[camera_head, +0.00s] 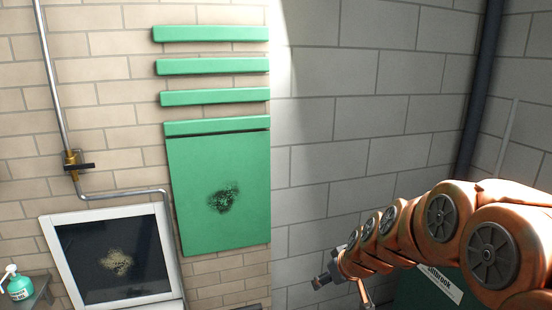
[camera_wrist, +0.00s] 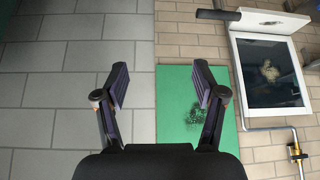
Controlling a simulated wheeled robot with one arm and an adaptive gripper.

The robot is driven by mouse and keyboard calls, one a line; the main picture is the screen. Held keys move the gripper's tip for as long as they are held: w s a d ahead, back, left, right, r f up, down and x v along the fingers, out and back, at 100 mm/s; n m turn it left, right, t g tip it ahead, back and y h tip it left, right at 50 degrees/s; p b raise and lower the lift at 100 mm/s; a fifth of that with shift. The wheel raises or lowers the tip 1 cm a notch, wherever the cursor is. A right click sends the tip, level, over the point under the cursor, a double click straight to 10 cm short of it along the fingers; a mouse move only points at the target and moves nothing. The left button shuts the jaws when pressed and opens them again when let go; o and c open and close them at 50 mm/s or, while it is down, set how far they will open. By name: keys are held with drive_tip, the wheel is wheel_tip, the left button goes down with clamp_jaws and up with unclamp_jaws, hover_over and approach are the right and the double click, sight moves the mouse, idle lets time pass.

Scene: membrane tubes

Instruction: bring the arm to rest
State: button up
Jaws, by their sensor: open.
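My arm (camera_head: 400,233) is orange with dark round joint caps. It reaches in from the right edge of the head view, low in front of the grey wall, and tapers toward the left. Its far end is small and dark in the head view, and the fingers are hard to make out there. In the wrist view my gripper (camera_wrist: 160,84) is open, with its two dark fingers wide apart. Nothing is between the fingers except the wall and part of a green panel behind them. I see no contact with anything.
A green panel (camera_head: 220,170) with a dark speckled patch hangs on the tiled wall under several green slats (camera_head: 212,66). A white-framed dark panel (camera_head: 115,260), a metal pipe (camera_head: 50,80) with a valve, and a green pump bottle (camera_head: 18,284) are at left. The grey wall (camera_head: 340,130) is bare.

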drive_tip(key=s+d+m+g, duration=0.1)
drive_tip(key=s+g, duration=0.1)
drive_tip(key=s, duration=1)
drive_tip(key=s+d+r+m+g+h, duration=0.1)
drive_tip(key=s+d+m+g, duration=0.1)
drive_tip(key=s, duration=1)
drive_tip(key=s+d+r+m+g+h, duration=0.1)
drive_tip(key=s+g, duration=0.3)
drive_tip(key=s, duration=0.8)
drive_tip(key=shift+s+d+m, duration=0.2)
drive_tip(key=shift+s+m, duration=0.1)
drive_tip(key=shift+s, duration=0.05)
